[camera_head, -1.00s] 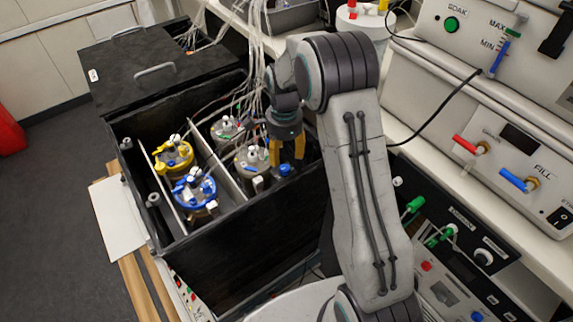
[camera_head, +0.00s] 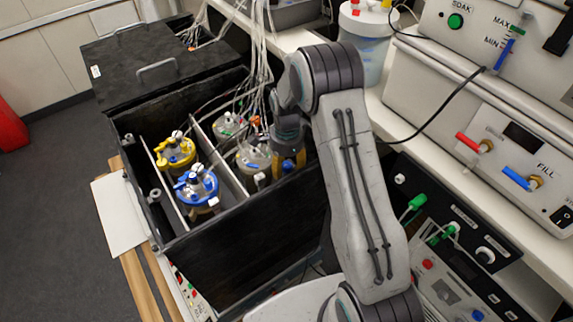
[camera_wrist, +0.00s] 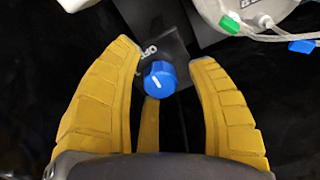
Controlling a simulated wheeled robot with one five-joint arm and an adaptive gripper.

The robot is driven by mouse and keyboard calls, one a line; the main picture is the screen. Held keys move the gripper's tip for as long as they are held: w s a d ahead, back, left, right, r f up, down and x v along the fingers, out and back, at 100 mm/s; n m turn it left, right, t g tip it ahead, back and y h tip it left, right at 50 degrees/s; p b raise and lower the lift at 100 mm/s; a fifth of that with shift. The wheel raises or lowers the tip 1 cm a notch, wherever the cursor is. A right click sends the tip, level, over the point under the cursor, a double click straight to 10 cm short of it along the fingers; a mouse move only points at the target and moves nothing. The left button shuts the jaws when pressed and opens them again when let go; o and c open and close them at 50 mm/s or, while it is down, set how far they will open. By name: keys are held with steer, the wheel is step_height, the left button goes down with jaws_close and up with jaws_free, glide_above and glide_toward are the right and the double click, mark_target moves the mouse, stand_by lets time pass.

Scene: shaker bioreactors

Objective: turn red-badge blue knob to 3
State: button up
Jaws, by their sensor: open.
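A blue knob (camera_wrist: 160,79) with a white pointer line shows in the wrist view, on a small dark plate with a partly visible "OFF" label. No red badge can be made out there. The yellow fingers of my gripper (camera_wrist: 163,55) are spread on both sides of the knob, with visible gaps, and a further finger shows below it. In the head view my gripper (camera_head: 288,160) is low inside the right part of the black box, and a blue knob (camera_head: 287,166) is partly hidden between its fingers. Which number the pointer marks cannot be read.
The black open box (camera_head: 240,240) holds several lidded vessels, including a yellow-topped one (camera_head: 175,151) and a blue-topped one (camera_head: 197,186). Tubes hang beside my wrist. A bench with control panels (camera_head: 510,165) stands on the right.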

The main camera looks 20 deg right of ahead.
jaws_close()
stand_by(0.4)
